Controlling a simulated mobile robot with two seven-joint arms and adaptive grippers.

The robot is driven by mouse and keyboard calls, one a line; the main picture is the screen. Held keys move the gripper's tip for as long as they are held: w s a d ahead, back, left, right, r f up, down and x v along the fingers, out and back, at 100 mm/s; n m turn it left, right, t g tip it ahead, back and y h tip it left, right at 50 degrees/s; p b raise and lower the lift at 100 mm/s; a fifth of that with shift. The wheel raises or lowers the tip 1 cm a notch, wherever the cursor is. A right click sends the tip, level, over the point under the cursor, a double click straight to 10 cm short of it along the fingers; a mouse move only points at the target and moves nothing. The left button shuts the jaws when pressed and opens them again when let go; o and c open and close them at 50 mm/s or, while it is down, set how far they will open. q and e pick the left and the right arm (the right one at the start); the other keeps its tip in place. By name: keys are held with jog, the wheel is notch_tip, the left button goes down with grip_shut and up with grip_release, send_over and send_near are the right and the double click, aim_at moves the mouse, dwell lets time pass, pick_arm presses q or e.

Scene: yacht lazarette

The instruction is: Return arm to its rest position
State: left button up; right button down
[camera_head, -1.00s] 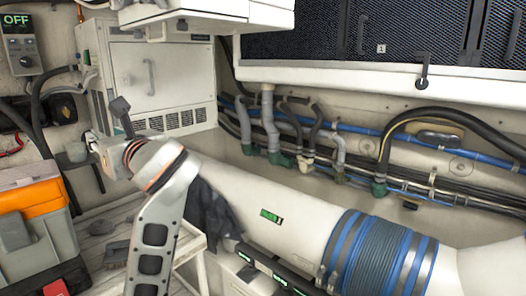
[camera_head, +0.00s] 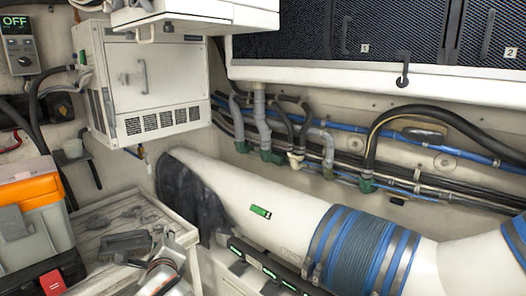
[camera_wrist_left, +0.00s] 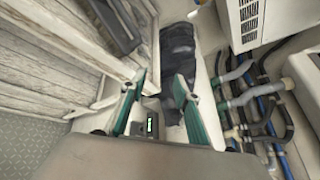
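My left arm (camera_head: 165,272) shows low in the head view, at the bottom edge beside the slatted wooden table. In the left wrist view my left gripper (camera_wrist_left: 158,84) has its two teal-lined fingers spread apart, with nothing between them. The fingers point over the gap beside the table, with a dark cloth-like cover beyond the right finger. My right gripper is in neither view.
The wooden table (camera_head: 95,215) carries several small grey items. An orange and grey toolbox (camera_head: 35,215) stands at the left. A white cabinet (camera_head: 150,90) hangs above. A large white pipe (camera_head: 240,190) and hoses (camera_head: 263,130) fill the right.

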pick_arm(q)
jog(key=s+d+f+n+g+h, duration=0.1)
jog(key=s+f+n+h, duration=0.1)
jog(key=s+f, duration=0.35)
jog(key=s+d+f+n+h, duration=0.1)
jog(key=s+f+n, duration=0.15)
jog(key=f, duration=0.65)
jog(key=s+d+f+n+g+h, duration=0.1)
jog(key=s+d+f+n+h, duration=0.15)
jog(key=f, duration=0.45)
jog(key=s+f+n+h, duration=0.1)
jog(key=s+f+n, duration=0.4)
jog(key=s, duration=0.5)
jog(key=s+f+n+g+h, duration=0.1)
jog(key=s+f+n, duration=0.5)
jog(key=s+f, duration=0.2)
jog(key=s, duration=0.2)
jog(key=shift+s+d, duration=0.15)
jog(key=shift+s, duration=0.2)
jog(key=shift+f, duration=0.1)
